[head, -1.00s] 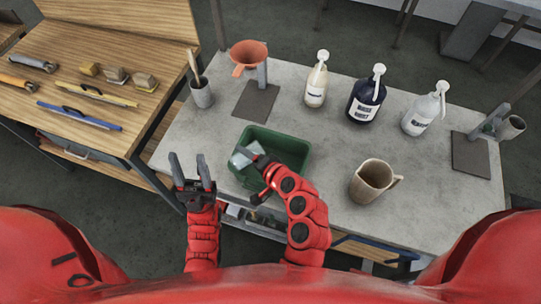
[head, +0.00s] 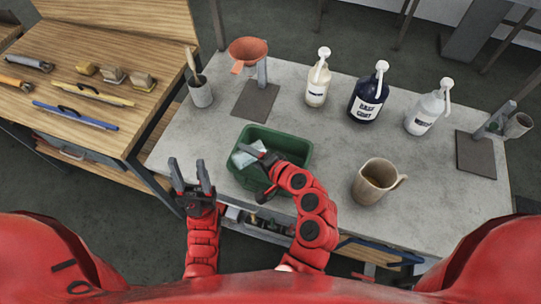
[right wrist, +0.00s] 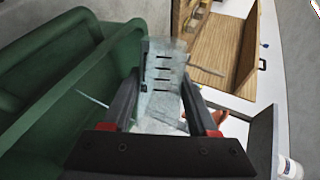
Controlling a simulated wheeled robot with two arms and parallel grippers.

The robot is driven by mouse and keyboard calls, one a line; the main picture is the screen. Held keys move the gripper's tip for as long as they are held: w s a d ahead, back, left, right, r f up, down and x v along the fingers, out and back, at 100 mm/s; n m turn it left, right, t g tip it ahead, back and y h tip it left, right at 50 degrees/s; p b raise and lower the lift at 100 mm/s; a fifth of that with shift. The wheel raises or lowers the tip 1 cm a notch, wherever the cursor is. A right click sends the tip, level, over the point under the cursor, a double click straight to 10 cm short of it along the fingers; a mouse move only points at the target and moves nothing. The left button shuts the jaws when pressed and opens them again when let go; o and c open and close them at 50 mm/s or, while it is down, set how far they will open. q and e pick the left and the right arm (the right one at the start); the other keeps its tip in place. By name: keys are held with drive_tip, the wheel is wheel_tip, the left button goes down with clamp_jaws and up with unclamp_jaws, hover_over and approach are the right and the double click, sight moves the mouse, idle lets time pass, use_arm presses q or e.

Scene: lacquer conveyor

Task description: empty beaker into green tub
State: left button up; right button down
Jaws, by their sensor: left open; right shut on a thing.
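The clear beaker (head: 243,158) is tilted over the green tub (head: 296,149), at its left side. My right gripper (head: 262,158) is shut on the beaker. In the right wrist view the beaker (right wrist: 160,72), with black graduation marks, sits between the fingers of my right gripper (right wrist: 160,98), and the tub (right wrist: 40,90) fills the left. A thin pale streak shows against the tub there; I cannot tell whether it is liquid. The beaker's contents and the tub's floor are unclear. My left gripper (head: 188,172) is open and empty, left of the tub.
A tan jug (head: 374,182) stands right of the tub on the grey table (head: 340,140). Several pump bottles, including a dark one (head: 368,100), stand behind. An orange funnel (head: 248,52) on a stand and a grey cup (head: 200,93) are at the back left.

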drive_tip(key=shift+w+d+f+b, duration=0.15)
drive_tip(key=shift+d+b, duration=0.05)
drive_tip(key=shift+b, duration=0.25)
drive_tip(key=shift+f+b, duration=0.1)
drive_tip(key=shift+b, duration=0.2)
drive_tip(key=shift+d+m+y, duration=0.1)
drive_tip(key=shift+m+y, duration=0.2)
drive_tip(key=shift+m, duration=0.1)
drive_tip(key=shift+f+m+y+b, duration=0.3)
drive_tip(key=shift+y+b, duration=0.1)
drive_tip(key=shift+b, duration=0.75)
drive_tip(key=shift+w+d+r+m+b, duration=0.1)
drive_tip(key=shift+d+r+m+b, duration=0.1)
drive_tip(key=shift+m+b, duration=0.15)
